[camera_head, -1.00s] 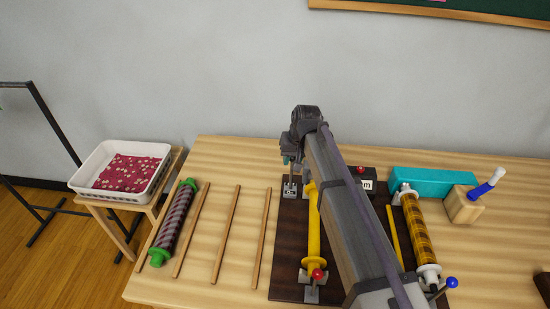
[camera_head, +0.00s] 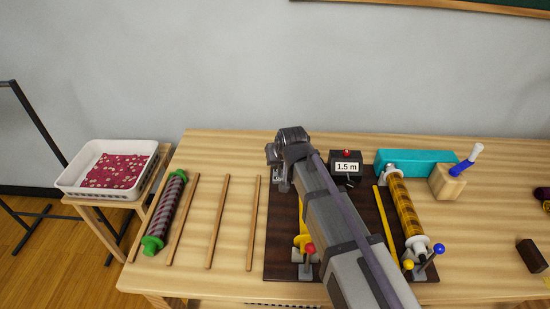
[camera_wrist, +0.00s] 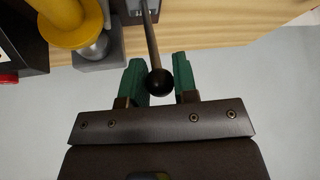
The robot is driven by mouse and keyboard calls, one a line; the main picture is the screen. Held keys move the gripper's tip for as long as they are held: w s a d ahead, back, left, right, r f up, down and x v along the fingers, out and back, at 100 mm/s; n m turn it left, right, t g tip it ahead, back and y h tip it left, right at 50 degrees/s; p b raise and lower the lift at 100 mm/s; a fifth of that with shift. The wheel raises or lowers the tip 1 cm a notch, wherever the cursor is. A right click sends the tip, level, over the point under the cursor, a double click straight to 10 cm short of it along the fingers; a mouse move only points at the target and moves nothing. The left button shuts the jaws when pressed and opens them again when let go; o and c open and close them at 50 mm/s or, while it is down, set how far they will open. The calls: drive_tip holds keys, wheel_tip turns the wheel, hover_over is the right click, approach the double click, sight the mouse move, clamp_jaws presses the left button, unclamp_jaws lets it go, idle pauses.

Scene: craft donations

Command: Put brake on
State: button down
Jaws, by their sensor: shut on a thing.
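My gripper (camera_wrist: 158,76) has green fingers on either side of a black ball knob (camera_wrist: 159,83) in the wrist view. The knob sits at the end of a thin lever (camera_wrist: 151,42) that rises from a grey metal bracket (camera_wrist: 138,12). My gripper is shut on the knob. A yellow roller (camera_wrist: 72,35) with a grey end piece is beside the lever. In the head view my arm covers most of this yellow roller (camera_head: 303,240), and the lever and knob cannot be made out. A red knob (camera_head: 310,248) shows at the roller's near end.
A counter box (camera_head: 347,167) reads 1.5 m. To its right are a roller with amber wrap (camera_head: 405,205), a teal block (camera_head: 415,157) and a wooden holder (camera_head: 447,187). Several wooden sticks (camera_head: 218,222) and a green-ended roller (camera_head: 165,212) lie left. A white basket (camera_head: 72,188) stands farther left.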

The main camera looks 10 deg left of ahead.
drive_tip(key=shift+s, duration=0.1)
drive_tip(key=c, duration=0.9)
unclamp_jaws()
drive_tip(key=p+v, duration=0.9)
drive_tip(key=v, duration=0.1)
drive_tip(key=shift+r, duration=0.35)
drive_tip(key=shift+s+d, duration=0.1)
drive_tip(key=s+d+f+m+g+h, duration=0.1)
drive_tip(key=s+d, duration=0.3)
drive_tip(key=d, duration=0.6)
drive_tip(key=s+d+f+m+g+h, duration=0.1)
drive_tip(key=s+d+m+g, duration=0.1)
drive_tip(key=d, duration=0.8)
drive_tip(key=s+d+m+g+h, duration=0.1)
drive_tip(key=s+d, duration=0.4)
drive_tip(key=d, duration=0.5)
drive_tip(key=shift+s+f+m+g+h, duration=0.3)
drive_tip(key=shift+s+f+m+g, duration=0.1)
drive_tip(key=shift+m+g, duration=0.4)
